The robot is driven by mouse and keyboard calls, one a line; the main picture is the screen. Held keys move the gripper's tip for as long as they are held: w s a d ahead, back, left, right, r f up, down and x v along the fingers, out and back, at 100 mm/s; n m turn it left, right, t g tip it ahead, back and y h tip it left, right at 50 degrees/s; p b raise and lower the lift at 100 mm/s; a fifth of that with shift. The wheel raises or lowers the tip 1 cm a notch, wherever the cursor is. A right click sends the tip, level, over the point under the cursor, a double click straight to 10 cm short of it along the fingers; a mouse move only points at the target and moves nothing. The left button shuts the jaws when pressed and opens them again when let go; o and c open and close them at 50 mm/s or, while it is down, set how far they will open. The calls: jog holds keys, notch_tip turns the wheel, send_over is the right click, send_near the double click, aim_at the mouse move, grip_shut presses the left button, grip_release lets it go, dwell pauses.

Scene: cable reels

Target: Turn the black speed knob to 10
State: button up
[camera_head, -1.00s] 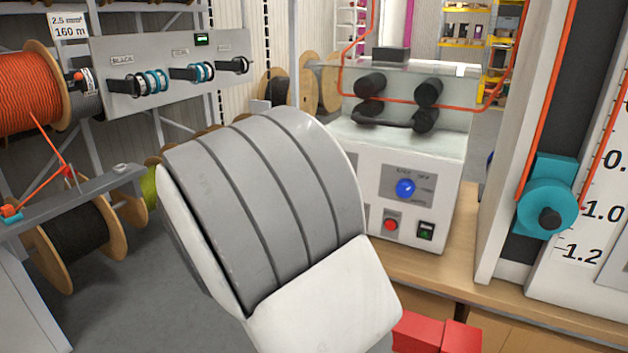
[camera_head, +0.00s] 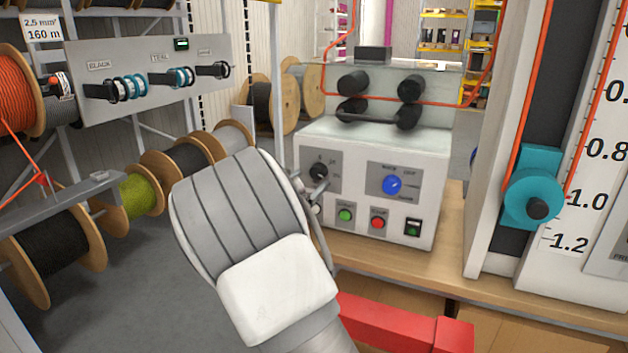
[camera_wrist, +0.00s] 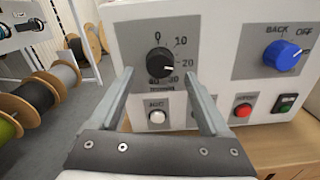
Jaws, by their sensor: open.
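The black speed knob (camera_wrist: 160,57) is on the white machine's front, on a grey dial plate with 0 at the top and 10 at upper right. A light mark on the knob appears to point to lower right, near 20; its exact setting is hard to read. The knob also shows in the head view (camera_head: 319,171), just beyond my wrist. My gripper (camera_wrist: 158,74) is open and empty, its two fingers below and either side of the knob in the wrist view. They look short of it, with no contact visible. My arm mostly hides the gripper in the head view.
A blue selector knob (camera_wrist: 283,55) is right of the dial. Below are a white button (camera_wrist: 157,116), a green button (camera_head: 345,215), a red button (camera_head: 378,223) and a green rocker switch (camera_head: 412,229). Cable reels (camera_wrist: 34,98) stand at left. The wooden bench (camera_head: 400,262) supports the machine.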

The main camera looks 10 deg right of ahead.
aim_at(316, 174)
jog(key=shift+x, duration=1.75)
grip_shut()
